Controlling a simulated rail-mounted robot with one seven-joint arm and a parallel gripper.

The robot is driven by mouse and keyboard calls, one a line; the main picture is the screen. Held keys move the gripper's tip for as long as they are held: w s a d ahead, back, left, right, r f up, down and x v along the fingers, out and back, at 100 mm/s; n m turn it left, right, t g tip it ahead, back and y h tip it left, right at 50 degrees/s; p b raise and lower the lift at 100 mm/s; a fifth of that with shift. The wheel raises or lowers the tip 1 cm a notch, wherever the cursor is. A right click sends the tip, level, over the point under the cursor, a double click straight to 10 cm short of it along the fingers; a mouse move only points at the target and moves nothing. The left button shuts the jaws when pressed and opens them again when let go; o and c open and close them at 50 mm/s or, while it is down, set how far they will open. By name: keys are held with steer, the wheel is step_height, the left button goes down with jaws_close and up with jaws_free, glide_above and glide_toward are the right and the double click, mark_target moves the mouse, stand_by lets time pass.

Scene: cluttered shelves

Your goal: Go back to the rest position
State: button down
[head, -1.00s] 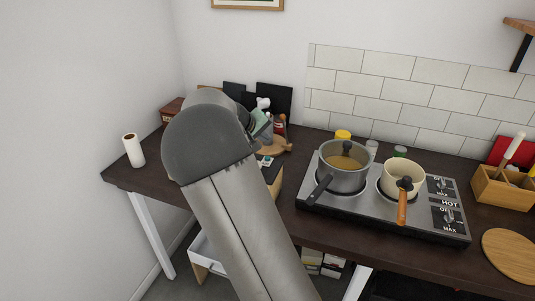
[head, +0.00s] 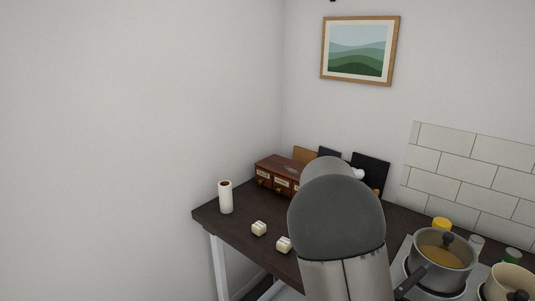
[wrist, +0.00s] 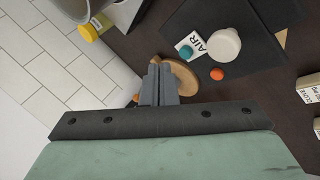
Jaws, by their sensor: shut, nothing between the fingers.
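My gripper (wrist: 160,72) shows in the wrist view, its two grey fingers together and empty. They point at a round wooden piece (wrist: 184,76) on the dark worktop, seen from above; I cannot tell the height of the gap. In the head view my own arm stands in front of the worktop (head: 240,241) and hides the gripper.
A wooden drawer box (head: 277,175), a paper roll (head: 225,197) and two small cream blocks (head: 259,228) are left of my arm. A pot (head: 441,257) is on the stove at right.

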steer(key=s+a+f+g+y, duration=0.1)
steer(key=s+a, duration=0.4)
steer(key=s, duration=0.6)
steer(key=s+a+f+y, duration=0.1)
steer(key=s+a+y, duration=0.3)
steer(key=s, duration=0.8)
steer(key=s+a+f+g+y, duration=0.1)
steer(key=s+a+y, duration=0.1)
steer(key=s+a, duration=0.5)
steer(key=s, duration=0.5)
steer(key=shift+a+f+g, duration=0.15)
steer(key=shift+a+g, duration=0.15)
steer(key=shift+a, duration=0.1)
